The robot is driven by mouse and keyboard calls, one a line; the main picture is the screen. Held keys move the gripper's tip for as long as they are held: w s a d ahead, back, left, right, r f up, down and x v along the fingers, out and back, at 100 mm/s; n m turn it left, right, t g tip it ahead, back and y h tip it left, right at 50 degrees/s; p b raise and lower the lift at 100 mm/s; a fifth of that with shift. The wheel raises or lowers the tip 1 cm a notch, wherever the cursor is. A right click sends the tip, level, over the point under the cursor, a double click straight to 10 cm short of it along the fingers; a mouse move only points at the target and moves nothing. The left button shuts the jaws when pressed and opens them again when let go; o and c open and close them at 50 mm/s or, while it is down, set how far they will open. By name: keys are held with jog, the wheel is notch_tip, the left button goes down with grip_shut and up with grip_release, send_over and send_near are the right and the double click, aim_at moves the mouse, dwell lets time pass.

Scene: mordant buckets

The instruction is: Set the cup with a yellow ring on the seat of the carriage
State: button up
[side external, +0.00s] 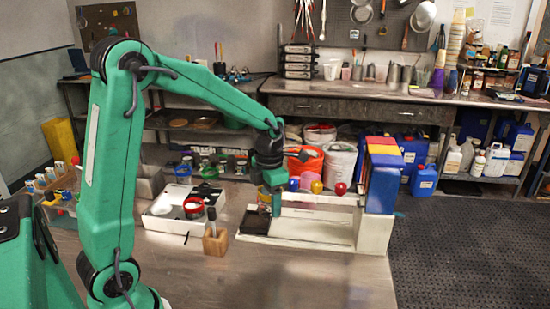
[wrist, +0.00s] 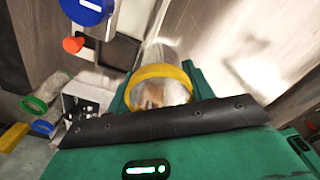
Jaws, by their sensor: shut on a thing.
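The cup with a yellow ring (wrist: 160,73) is between the green fingers of my gripper (wrist: 158,88) in the wrist view, its open mouth facing the camera. In the side view my gripper (side external: 275,203) points down above the left end of a white stand, shut on the cup, which is mostly hidden there. A dark flat plate (side external: 256,222) lies low at that end, just below and left of the fingers; it may be the carriage's seat. I cannot tell whether the cup touches it.
A white tray (side external: 160,221) with a red-ringed cup (side external: 193,207) stands left of the stand. A wooden block (side external: 215,243) holding an upright tool is in front. The stand's upright with coloured blocks (side external: 382,180) rises at right.

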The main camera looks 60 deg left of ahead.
jog(key=a+f, duration=0.2)
jog(key=a, duration=0.1)
jog(key=w+a+f, duration=0.1)
jog(key=a, duration=0.2)
jog(key=a+f, duration=0.2)
jog(key=a, duration=0.1)
jog(key=shift+w+a+f, duration=0.15)
jog(key=shift+a+f, duration=0.1)
jog(key=shift+f, duration=0.1)
jog(key=shift+f, duration=2)
jog(key=shift+f, duration=0.1)
jog(key=o, duration=1)
notch_tip(320, 180, up, 12)
